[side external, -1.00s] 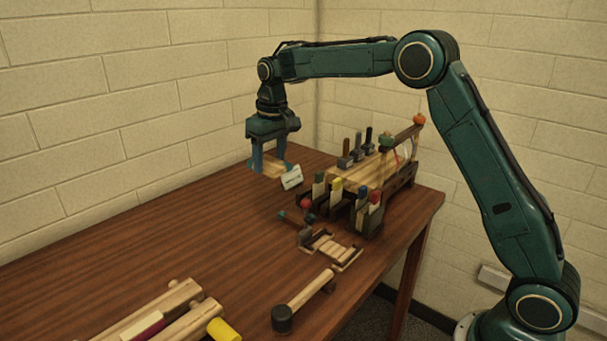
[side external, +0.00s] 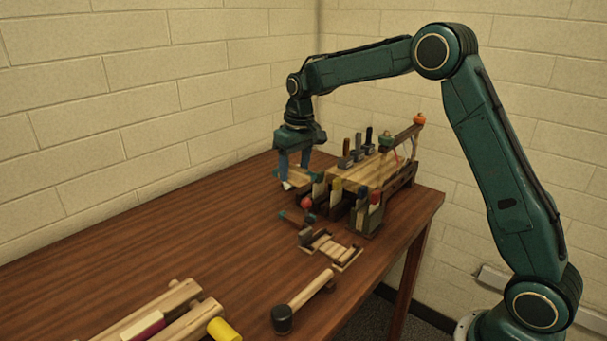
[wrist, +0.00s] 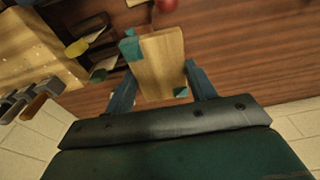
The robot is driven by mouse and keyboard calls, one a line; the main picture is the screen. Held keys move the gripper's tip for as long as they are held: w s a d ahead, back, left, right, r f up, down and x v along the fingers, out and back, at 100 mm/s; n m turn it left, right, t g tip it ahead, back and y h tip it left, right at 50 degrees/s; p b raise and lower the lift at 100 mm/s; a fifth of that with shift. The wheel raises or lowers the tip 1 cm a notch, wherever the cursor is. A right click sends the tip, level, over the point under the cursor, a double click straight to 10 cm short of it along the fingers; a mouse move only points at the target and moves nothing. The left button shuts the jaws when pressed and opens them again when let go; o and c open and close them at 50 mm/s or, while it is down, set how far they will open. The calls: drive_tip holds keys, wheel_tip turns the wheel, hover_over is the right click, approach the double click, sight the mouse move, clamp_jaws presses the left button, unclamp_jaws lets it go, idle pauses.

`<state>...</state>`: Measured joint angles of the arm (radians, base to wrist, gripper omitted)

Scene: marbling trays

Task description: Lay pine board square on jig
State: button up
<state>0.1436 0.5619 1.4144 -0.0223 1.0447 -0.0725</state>
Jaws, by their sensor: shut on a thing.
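A pale pine board (wrist: 160,62) is held between the two blue fingers of my gripper (wrist: 162,88) in the wrist view. In the side view the board (side external: 298,180) shows between and beside the fingers of my gripper (side external: 293,178), left of the rack. Teal corner pieces (wrist: 131,48) show at the board's edges in the wrist view. I cannot tell whether they belong to the board or to a jig under it. No jig can be made out for certain, and whether the board touches anything below is hidden.
A wooden rack (side external: 370,178) with several coloured-handled tools stands close right of my gripper. A red ball (side external: 306,203), a small slatted wooden piece (side external: 333,248) and a mallet (side external: 303,302) lie nearer the camera. The left middle of the brown table (side external: 190,235) is clear.

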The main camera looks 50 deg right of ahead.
drive_tip(key=s+d+f+m, duration=0.2)
drive_tip(key=s+f+m, duration=0.1)
drive_tip(key=s, duration=0.7)
hover_over(332, 249)
drive_tip(key=s+d, duration=0.2)
wheel_tip(332, 249, down, 5)
drive_tip(key=f+n, duration=0.1)
drive_tip(key=a+f+n, duration=0.1)
drive_tip(key=f, duration=0.1)
drive_tip(key=shift+f, duration=0.2)
drive_tip(key=shift+w+a+f+n, duration=0.2)
drive_tip(key=shift+w+n, duration=0.2)
drive_tip(key=shift+w+a+f+n, duration=0.2)
drive_tip(key=shift+w+n, duration=0.2)
drive_tip(key=shift+f, duration=0.15)
drive_tip(key=shift+f, duration=1.35)
drive_tip(key=shift+f, duration=0.15)
drive_tip(key=o, duration=1)
